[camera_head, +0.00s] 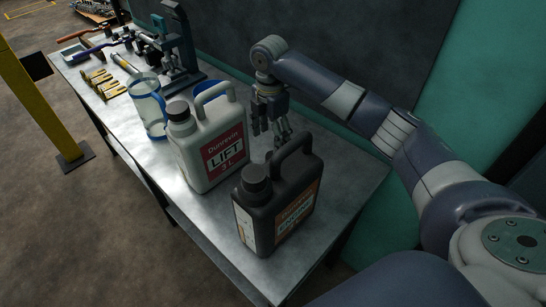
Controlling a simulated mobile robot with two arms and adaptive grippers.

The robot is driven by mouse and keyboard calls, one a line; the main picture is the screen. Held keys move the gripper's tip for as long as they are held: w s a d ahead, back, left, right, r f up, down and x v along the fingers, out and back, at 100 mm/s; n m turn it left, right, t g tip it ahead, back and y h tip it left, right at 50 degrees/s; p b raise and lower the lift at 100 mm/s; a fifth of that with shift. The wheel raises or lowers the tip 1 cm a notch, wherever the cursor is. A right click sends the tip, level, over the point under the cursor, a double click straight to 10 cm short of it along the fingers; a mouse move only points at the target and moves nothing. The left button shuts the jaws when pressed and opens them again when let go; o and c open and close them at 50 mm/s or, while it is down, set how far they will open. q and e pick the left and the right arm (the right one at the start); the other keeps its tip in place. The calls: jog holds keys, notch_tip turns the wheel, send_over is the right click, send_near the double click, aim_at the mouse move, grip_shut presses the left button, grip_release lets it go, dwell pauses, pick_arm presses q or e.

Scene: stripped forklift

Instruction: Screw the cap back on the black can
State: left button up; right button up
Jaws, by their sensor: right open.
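The black can (265,215) with an orange label stands upright near the front end of the metal bench. A dark cap (255,178) sits on its neck; I cannot tell how tightly it is seated. My right gripper (275,138) is open and points down behind the cans, apart from the black can's handle. No object shows between its fingers, though its fingertips are partly in shadow. My left gripper is not in view.
A grey can (193,158) with a red label stands just left of the black can. Behind it are a clear jug (148,108) with a blue rim and a dark press (180,50). Tools lie at the bench's far end. The bench's (340,205) right corner is clear.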

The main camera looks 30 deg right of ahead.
jog(key=shift+f, duration=0.9)
jog(key=f, duration=0.3)
jog(key=f+p, duration=0.1)
jog(key=f, duration=0.1)
jog(key=shift+s+d+f, duration=0.1)
jog(key=shift+s+d, duration=0.05)
jog(key=shift+d, duration=0.15)
jog(key=c, duration=0.8)
